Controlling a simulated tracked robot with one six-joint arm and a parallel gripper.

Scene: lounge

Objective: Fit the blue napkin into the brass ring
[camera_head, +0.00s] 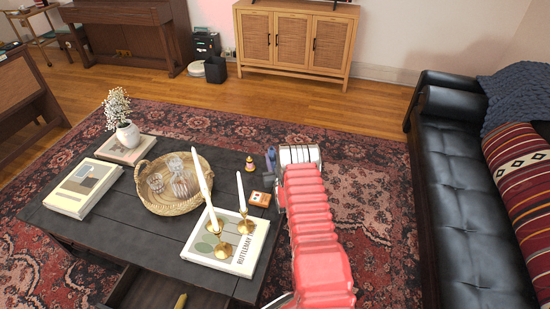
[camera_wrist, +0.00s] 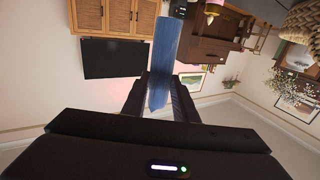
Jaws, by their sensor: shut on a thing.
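The blue napkin (camera_wrist: 163,60) is a narrow upright roll between the two dark fingers of my gripper (camera_wrist: 158,98) in the wrist view. The fingers are shut on its lower part, and most of its length sticks out beyond them. In the head view a small blue piece of the napkin (camera_head: 271,156) shows at my gripper (camera_head: 271,176), near the right edge of the dark table. I cannot make out the brass ring for certain. A small item with yellow and pink parts (camera_head: 250,165) stands just left of the gripper; it also shows at the top of the wrist view (camera_wrist: 212,10).
The dark coffee table (camera_head: 120,222) holds a woven tray (camera_head: 153,200), white candles in brass holders (camera_head: 222,249), books (camera_head: 83,188), a vase (camera_head: 128,135) and an orange box (camera_head: 260,198). A black sofa (camera_head: 470,215) is at right. Patterned rug lies between.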

